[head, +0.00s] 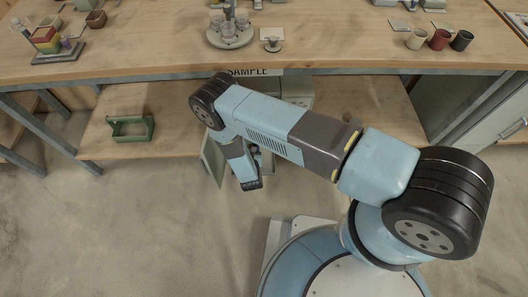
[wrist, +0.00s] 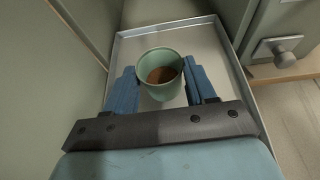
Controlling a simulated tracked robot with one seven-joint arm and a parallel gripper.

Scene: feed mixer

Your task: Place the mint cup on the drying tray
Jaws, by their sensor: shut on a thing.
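The mint cup (wrist: 160,75) is in the middle of the wrist view, upright, with brown contents inside. My gripper (wrist: 159,76) is shut on it, with one blue finger on each side. Below and around the cup is a shallow grey metal tray (wrist: 206,42) with a raised rim. I cannot tell whether the cup's base touches the tray. In the head view my arm hangs in front of the bench; the cup does not show there and the fingers cannot be made out.
A pale green wall (wrist: 45,85) stands close on the left. A green panel with a knob (wrist: 276,48) is at the right. In the head view a bench (head: 330,50) holds several cups and a round stand (head: 230,38). A green carrier (head: 130,129) sits on the lower shelf.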

